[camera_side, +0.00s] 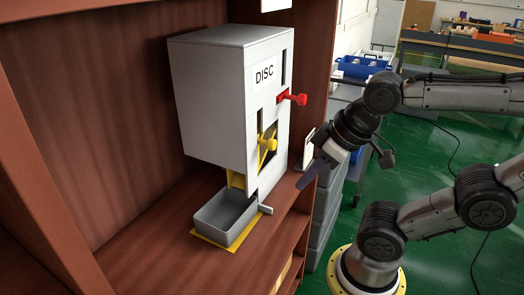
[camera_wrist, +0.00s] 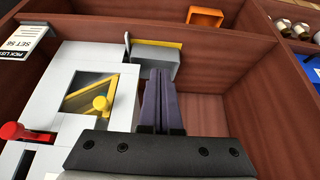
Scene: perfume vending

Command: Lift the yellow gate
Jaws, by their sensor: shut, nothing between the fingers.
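The yellow gate (camera_side: 264,152) with its round knob sits in a window on the front of the white machine marked DISC (camera_side: 212,105). In the wrist view the yellow gate (camera_wrist: 92,98) shows as a slanted bar, with the knob at its lower right end. My gripper (camera_side: 306,178) is shut and empty, in front of the machine, apart from the gate and to its right. In the wrist view my gripper (camera_wrist: 158,92) points past the gate toward the tray.
A red knob (camera_side: 298,99) sticks out above the gate. A yellow chute (camera_side: 236,180) sits above a grey tray (camera_side: 207,222) on a yellow mat (camera_side: 212,242). Wooden shelf walls (camera_wrist: 220,65) enclose the machine. An orange bin (camera_wrist: 206,17) lies beyond.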

